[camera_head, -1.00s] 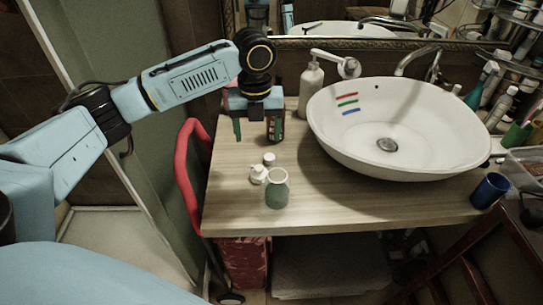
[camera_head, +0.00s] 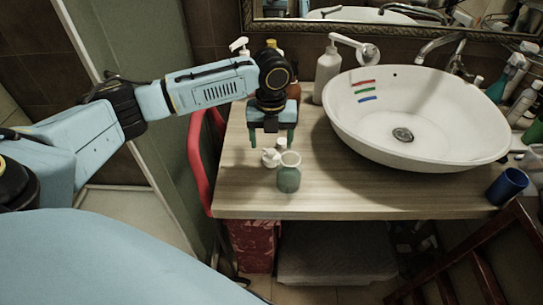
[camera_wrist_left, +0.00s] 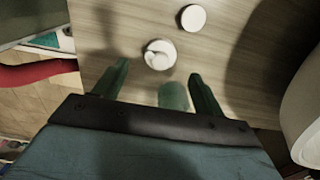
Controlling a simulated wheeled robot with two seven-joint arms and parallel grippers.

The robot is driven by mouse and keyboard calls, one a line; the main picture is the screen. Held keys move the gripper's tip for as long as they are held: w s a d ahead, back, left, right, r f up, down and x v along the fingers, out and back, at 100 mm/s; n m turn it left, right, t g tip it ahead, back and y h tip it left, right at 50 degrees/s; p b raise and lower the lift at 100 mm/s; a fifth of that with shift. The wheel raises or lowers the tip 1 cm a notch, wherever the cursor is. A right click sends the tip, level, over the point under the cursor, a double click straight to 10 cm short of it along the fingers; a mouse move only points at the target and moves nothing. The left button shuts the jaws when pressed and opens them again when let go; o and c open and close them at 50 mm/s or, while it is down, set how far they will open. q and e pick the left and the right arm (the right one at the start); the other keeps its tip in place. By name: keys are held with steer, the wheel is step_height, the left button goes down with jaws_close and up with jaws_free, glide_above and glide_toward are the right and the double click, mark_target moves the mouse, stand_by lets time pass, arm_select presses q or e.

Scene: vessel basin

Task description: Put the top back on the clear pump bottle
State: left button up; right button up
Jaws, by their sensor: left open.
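The clear greenish pump bottle (camera_head: 289,178) stands upright and open near the counter's front left. Its white pump top (camera_head: 270,158) lies on the counter just left of and behind it. My left gripper (camera_head: 271,141) is open and empty, fingers pointing down, above and behind the pump top. In the left wrist view the pump top (camera_wrist_left: 158,55) shows beyond and between the fingertips (camera_wrist_left: 158,73), and the bottle (camera_wrist_left: 173,97) shows between the fingers, its lower part hidden by the gripper body. My right gripper is not in view.
A small white round cap (camera_head: 282,143) lies behind the pump top, and in the left wrist view (camera_wrist_left: 193,18). The white basin (camera_head: 360,139) is to the right. A white dispenser (camera_head: 327,75) stands behind. A blue cup (camera_head: 507,187) is far right. The counter front (camera_head: 380,194) is clear.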

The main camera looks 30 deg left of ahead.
mark_target(271, 151)
arm_select(q)
step_height(271, 151, down, 5)
steer(key=shift+f+b, duration=0.15)
steer(key=shift+b, duration=0.2)
stand_by(0.3)
steer(key=shift+c, duration=0.4)
steer(key=c, duration=1)
